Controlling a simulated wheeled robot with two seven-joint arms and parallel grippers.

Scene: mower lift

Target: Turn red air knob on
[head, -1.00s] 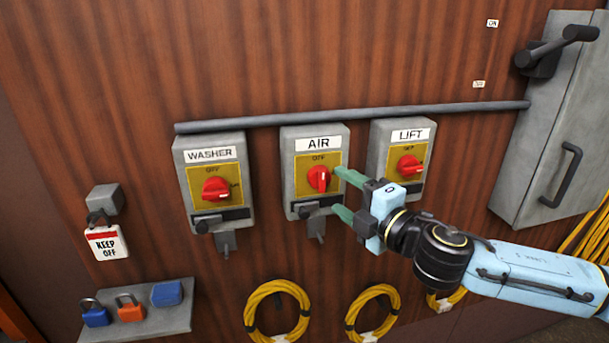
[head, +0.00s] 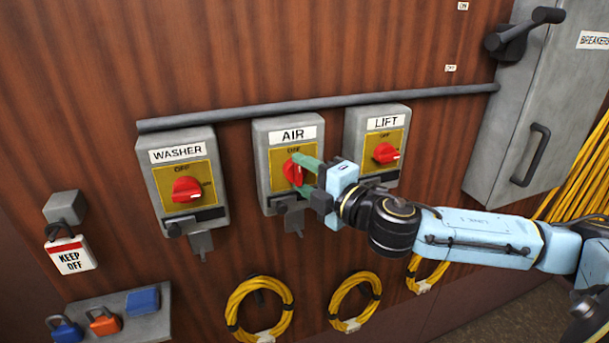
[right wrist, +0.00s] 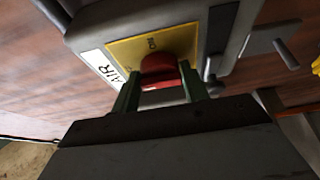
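The red air knob (head: 293,172) sits on the yellow plate of the grey AIR box (head: 262,198), its ridge looking upright, toward the OFF label. The right gripper partly hides the AIR plate. My left gripper is out of view.
The WASHER box (head: 182,214) and LIFT box (head: 382,115) flank the AIR box, their red knobs turned sideways. A grey pipe (head: 320,105) runs above. Small levers hang below the boxes. Yellow hose coils (head: 260,305) hang lower; a breaker cabinet (head: 520,90) is at right.

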